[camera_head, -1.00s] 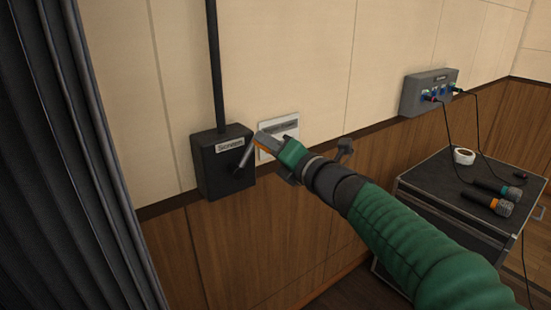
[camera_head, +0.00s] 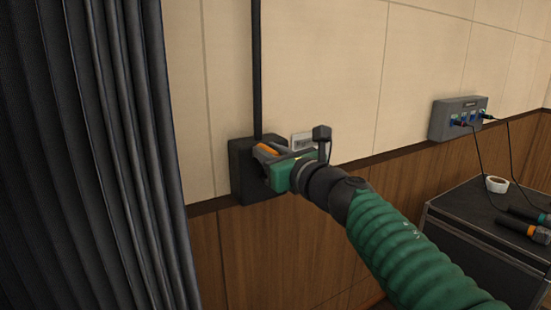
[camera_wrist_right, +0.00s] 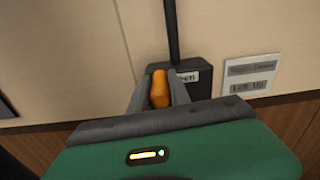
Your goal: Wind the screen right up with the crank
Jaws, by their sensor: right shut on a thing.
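The crank box labelled as the screen's (camera_head: 243,180) is a black box on the wall, with a black vertical pole (camera_head: 257,80) rising from its top. My green right gripper (camera_head: 268,153) is in front of the box and covers its label and most of the crank. It is shut on the orange crank handle (camera_wrist_right: 160,89), which sits between the two grey fingers in the right wrist view. The box (camera_wrist_right: 193,78) also shows behind the fingers there. The screen itself is not in view. My left gripper is not in view.
A dark curtain (camera_head: 90,150) hangs at the left. A notice plate (camera_head: 303,141) is right of the box. A grey socket box (camera_head: 459,118) with cables is on the wall at right. Below it stands a black case (camera_head: 470,215) with tape (camera_head: 497,184) and microphones (camera_head: 522,228).

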